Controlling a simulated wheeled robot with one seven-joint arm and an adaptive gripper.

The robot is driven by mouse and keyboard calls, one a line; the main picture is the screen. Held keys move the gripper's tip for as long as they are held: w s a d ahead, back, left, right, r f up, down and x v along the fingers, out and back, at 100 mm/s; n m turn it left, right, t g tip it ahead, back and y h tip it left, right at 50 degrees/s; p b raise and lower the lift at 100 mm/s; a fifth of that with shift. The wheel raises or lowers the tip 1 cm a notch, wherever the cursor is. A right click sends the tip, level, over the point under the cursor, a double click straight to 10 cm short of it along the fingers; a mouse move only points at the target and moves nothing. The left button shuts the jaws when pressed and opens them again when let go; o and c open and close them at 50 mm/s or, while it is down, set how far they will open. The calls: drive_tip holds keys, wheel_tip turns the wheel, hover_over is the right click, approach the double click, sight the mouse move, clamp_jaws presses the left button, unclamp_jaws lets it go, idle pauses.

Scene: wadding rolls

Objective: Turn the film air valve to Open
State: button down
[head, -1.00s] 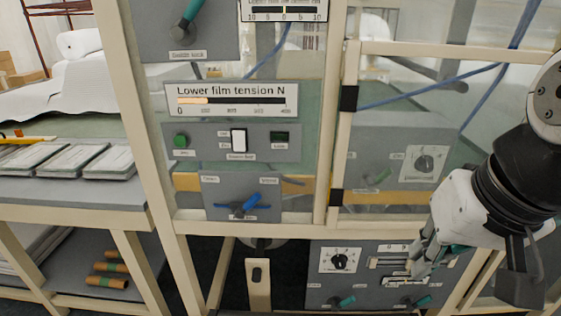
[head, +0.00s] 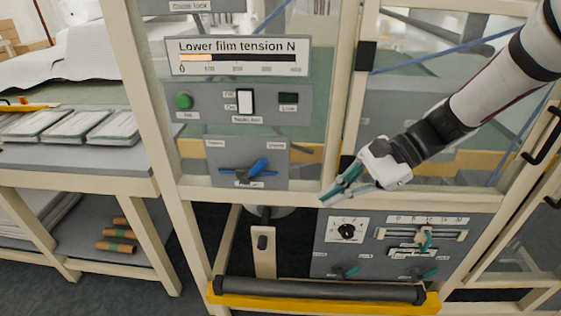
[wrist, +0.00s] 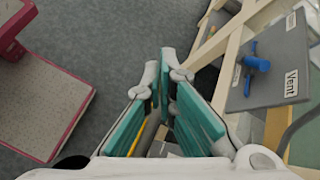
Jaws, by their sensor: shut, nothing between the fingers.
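A blue valve handle (head: 252,171) sits on a small grey panel (head: 222,157) below the switch row. It points to the right and slightly up. Its labels are too small to read in the head view. In the wrist view the blue handle (wrist: 257,64) shows on its grey plate, with a label reading "Vent" (wrist: 291,84). I cannot read which label names the film air valve. My gripper (head: 330,196) has teal fingers, shut and empty, in front of the frame, right of the blue handle and apart from it. The fingers (wrist: 170,62) also show in the wrist view.
A lower panel (head: 335,262) holds a black dial (head: 346,231), a slider and two teal levers. A yellow bar with a dark roller (head: 320,290) lies below it. Cream frame posts (head: 345,100) stand around. A table (head: 90,182) is at the left.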

drive_tip(key=w+f+m+t+y+b, duration=0.1)
drive_tip(key=w+f+m+t+y, duration=0.3)
drive_tip(key=w+f+m, duration=0.5)
drive_tip(key=w+f+y, duration=0.1)
drive_tip(key=w+y, duration=0.1)
drive_tip(key=w, duration=0.2)
drive_tip(key=shift+d+f+m+y, duration=0.15)
drive_tip(key=shift+f+m+y, duration=0.15)
drive_tip(key=shift+y, duration=0.1)
drive_tip(key=shift+w, duration=0.1)
drive_tip(key=p, duration=0.2)
approach(254, 169)
drive_tip(key=a+f, duration=0.3)
drive_tip(key=f, duration=0.1)
drive_tip(key=shift+w+a+r, duration=0.45)
drive_tip(key=shift+a+r, duration=0.15)
drive_tip(key=shift+a, duration=0.05)
drive_tip(key=shift+r, duration=0.15)
drive_tip(key=shift+a+r+h, duration=0.1)
drive_tip(key=shift+r+h, duration=0.05)
drive_tip(key=shift+h, duration=0.25)
